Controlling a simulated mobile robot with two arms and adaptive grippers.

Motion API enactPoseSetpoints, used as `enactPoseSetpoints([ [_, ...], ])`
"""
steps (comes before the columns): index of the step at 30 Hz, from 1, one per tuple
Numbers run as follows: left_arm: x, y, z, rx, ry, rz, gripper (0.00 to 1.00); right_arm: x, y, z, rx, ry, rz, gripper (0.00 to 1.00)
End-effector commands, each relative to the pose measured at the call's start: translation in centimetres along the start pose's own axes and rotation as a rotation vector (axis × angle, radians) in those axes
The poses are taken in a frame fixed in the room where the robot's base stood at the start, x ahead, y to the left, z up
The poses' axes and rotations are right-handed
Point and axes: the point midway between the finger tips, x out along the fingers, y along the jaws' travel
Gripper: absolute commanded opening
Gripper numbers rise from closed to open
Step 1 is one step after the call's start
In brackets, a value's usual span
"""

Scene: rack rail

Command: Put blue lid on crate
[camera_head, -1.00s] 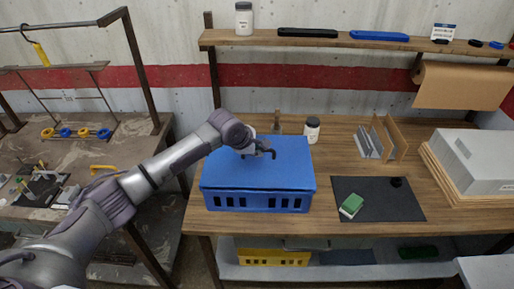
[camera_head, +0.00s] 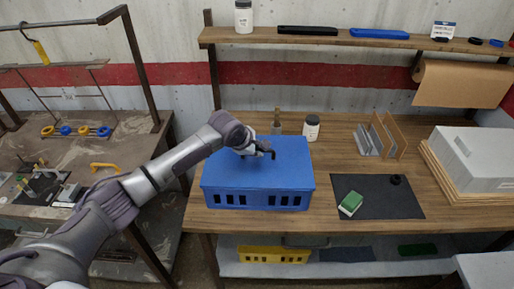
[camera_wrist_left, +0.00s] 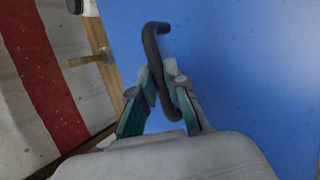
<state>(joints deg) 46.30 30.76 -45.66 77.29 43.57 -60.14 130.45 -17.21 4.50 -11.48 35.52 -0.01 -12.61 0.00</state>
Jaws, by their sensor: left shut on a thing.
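The blue lid (camera_head: 285,172) lies over the top of the blue crate (camera_head: 259,200), which stands on the wooden workbench. The lid looks level and lined up with the crate's front; any thin gap under its far side cannot be seen. My left gripper (camera_head: 262,150) is above the lid, shut on its dark bent handle. In the left wrist view the handle (camera_wrist_left: 155,45) passes between the two fingers (camera_wrist_left: 165,95), with the blue lid (camera_wrist_left: 250,70) filling the right side. My right gripper is not in view.
A white jar (camera_head: 311,127) and a brush (camera_head: 277,120) stand behind the crate. A black mat (camera_head: 375,208) with a green-and-white block (camera_head: 350,203) lies to the right. A shelf (camera_head: 350,41) runs above the bench. A yellow crate (camera_head: 272,256) sits below.

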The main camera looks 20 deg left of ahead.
Motion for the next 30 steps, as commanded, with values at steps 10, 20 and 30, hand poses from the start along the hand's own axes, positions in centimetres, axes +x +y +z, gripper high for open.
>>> enactPoseSetpoints([
  [10,0.03,0.03,0.03,0.0,-0.001,0.002,0.0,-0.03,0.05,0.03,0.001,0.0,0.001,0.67],
  [20,0.03,0.02,0.03,0.0,-0.001,0.001,0.42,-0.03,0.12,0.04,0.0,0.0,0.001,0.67],
  [30,-0.26,-0.05,-0.04,0.0,0.0,0.0,0.42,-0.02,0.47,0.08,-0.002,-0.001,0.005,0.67],
])
